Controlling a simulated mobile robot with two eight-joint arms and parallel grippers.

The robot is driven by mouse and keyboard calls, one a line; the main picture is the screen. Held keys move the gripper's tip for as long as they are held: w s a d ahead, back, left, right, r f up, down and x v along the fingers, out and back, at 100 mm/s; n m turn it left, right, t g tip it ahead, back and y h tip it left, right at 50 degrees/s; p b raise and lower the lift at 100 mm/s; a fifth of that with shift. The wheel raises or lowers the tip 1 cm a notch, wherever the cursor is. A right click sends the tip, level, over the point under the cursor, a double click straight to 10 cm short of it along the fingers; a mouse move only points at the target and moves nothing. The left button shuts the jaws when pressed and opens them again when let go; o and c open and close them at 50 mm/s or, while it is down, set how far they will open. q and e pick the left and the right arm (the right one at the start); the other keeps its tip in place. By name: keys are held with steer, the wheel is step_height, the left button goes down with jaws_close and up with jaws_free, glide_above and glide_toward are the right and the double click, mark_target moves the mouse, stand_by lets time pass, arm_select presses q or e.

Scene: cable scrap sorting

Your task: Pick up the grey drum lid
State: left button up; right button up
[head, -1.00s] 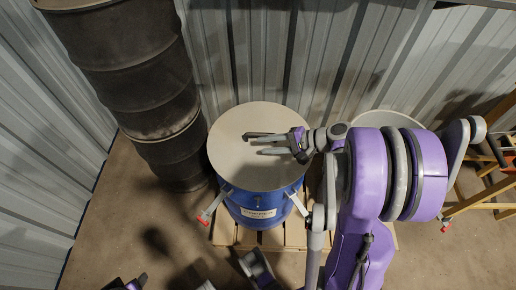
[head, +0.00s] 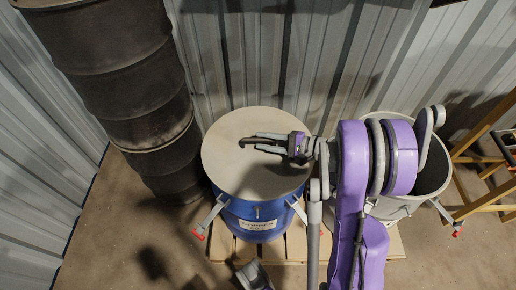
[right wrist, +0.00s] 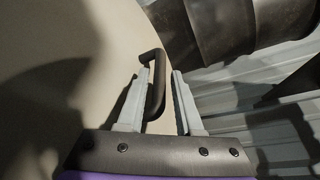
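The grey drum lid (head: 250,180) is a flat pale disc on top of a blue drum (head: 258,212). It also fills the left of the right wrist view (right wrist: 70,45). A dark bar handle (right wrist: 154,80) stands on the lid. My right gripper (head: 262,142) reaches in from the right, low over the far part of the lid. In the right wrist view its two fingers (right wrist: 155,104) are apart, with the handle between them, close to the left finger and with a gap to the right one.
A stack of dark drums (head: 135,95) stands to the left. An open grey drum (head: 432,178) stands to the right, partly behind my arm. Both drums stand on a wooden pallet (head: 296,245). A corrugated metal wall (head: 300,60) rises behind. Yellow framing (head: 480,185) is at far right.

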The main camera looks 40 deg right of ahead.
mark_target(263, 141)
steer(key=shift+x, duration=1.55)
jaws_close()
